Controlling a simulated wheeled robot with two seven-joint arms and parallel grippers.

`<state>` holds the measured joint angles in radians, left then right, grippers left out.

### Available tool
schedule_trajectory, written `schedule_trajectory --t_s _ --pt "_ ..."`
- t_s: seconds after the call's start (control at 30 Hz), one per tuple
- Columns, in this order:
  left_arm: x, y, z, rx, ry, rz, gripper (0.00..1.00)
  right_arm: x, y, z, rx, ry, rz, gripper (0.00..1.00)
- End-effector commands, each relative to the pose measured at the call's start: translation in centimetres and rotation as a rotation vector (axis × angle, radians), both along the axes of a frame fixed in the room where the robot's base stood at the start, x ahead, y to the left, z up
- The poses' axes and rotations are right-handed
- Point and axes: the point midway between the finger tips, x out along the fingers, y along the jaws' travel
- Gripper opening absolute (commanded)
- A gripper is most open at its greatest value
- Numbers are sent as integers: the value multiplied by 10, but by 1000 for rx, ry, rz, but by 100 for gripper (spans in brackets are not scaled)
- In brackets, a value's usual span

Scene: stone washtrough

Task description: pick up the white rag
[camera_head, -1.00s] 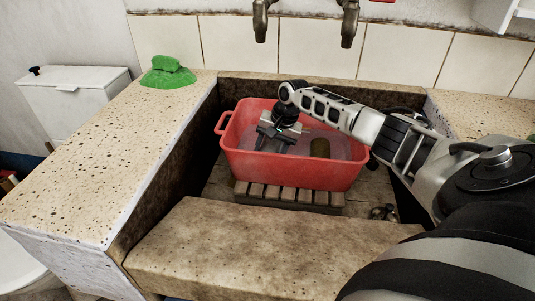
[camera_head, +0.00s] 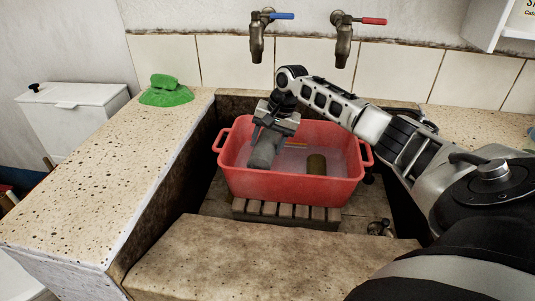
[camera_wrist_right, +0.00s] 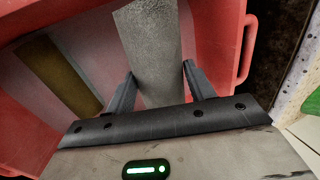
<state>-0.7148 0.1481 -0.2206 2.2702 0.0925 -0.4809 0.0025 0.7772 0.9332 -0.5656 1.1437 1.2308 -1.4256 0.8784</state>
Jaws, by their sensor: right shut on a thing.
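The white rag (camera_head: 264,151) looks grey and hangs as a rolled or folded strip from my right gripper (camera_head: 272,128). It is over the left part of the red basin (camera_head: 290,187); I cannot tell whether its lower end touches the water. In the right wrist view, the rag (camera_wrist_right: 150,50) is between the two dark fingers of the right gripper (camera_wrist_right: 158,90) and reaches away from them. My left gripper is not in view.
A brown-olive piece (camera_head: 316,164) lies in the basin's water. The basin stands on a slatted wooden rack (camera_head: 285,211) inside the stone trough (camera_head: 240,250). Two taps (camera_head: 257,40) are above.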

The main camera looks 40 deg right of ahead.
Motion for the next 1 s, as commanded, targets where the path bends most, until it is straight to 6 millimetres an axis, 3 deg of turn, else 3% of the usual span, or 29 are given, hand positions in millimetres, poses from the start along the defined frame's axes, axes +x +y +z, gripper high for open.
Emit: schedule_trajectory --t_s 0.1,0.2,0.6,1.0 --pt "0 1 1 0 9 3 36 1 -1 27 -1 -5 0 26" --pt "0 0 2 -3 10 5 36 -3 -3 40 -2 1 -2 26" --pt "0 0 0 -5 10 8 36 -76 -61 35 -5 7 -3 26" --pt "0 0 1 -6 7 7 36 -123 -99 36 -6 7 0 26"
